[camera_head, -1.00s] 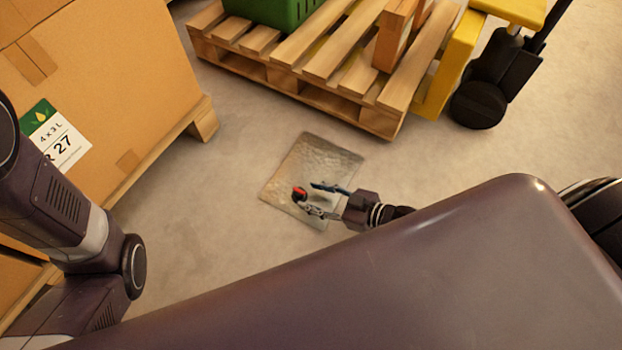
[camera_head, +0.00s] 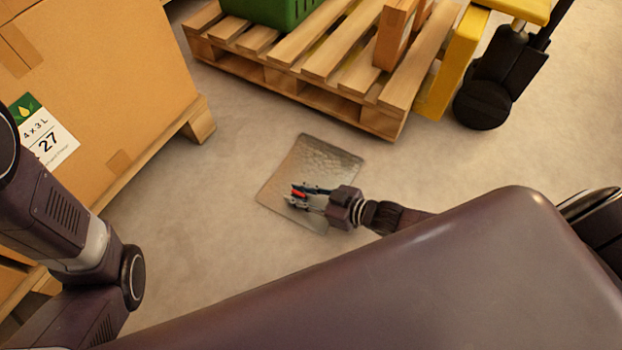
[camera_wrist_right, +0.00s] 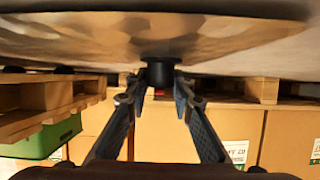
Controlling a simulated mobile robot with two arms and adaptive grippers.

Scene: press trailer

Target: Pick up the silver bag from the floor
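The silver bag (camera_head: 325,160) lies flat on the floor in the middle of the head view. In the right wrist view its shiny underside or face (camera_wrist_right: 230,40) fills the top. A dark round spout or cap (camera_wrist_right: 160,72) stands out from the bag, with a bit of red beside it.
A wooden pallet (camera_head: 300,85) with a green crate (camera_head: 275,10) stands beyond the bag. A yellow pallet truck (camera_head: 440,80) is at its right. A large cardboard box (camera_head: 110,75) on a pallet stands at left. Floor around the bag is clear.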

